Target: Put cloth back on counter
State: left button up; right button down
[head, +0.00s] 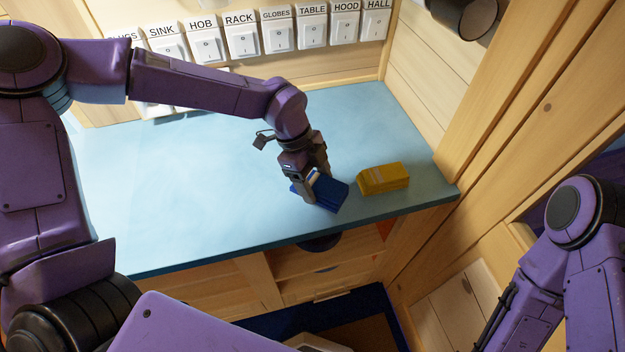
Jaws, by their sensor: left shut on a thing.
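A folded dark blue cloth (328,194) is at the front part of the light blue counter (190,190), close to its front edge. My left gripper (317,188) points down and is shut on the blue cloth; its fingers hide part of it. The cloth looks to be at or just above the counter top; I cannot tell whether it touches.
A row of labelled white switches (242,36) is on the wall behind the counter. A wooden wall (445,75) bounds the counter on the right. Open wooden shelves (325,262) are under the front edge. The left and middle of the counter are clear.

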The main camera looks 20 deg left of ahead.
aim_at(313, 187)
pick_arm(q)
jog(key=f, duration=0.1)
jog(key=a+f+p, duration=0.1)
jog(key=f+p, duration=0.1)
jog(key=shift+w+a+f, duration=0.2)
jog(key=shift+w, duration=0.15)
jog(key=shift+s+d+f, duration=0.1)
jog(key=shift+f, duration=0.2)
jog(key=shift+d, duration=0.35)
jog(key=shift+f, duration=0.15)
jog(key=o, duration=1.2)
jog(key=shift+a, duration=0.25)
jog(key=shift+d, duration=0.15)
jog(key=shift+r, duration=0.25)
jog(key=b+v, duration=0.2)
jog(key=v, duration=0.9)
jog(key=shift+a+r, duration=0.25)
jog(key=shift+r, duration=0.05)
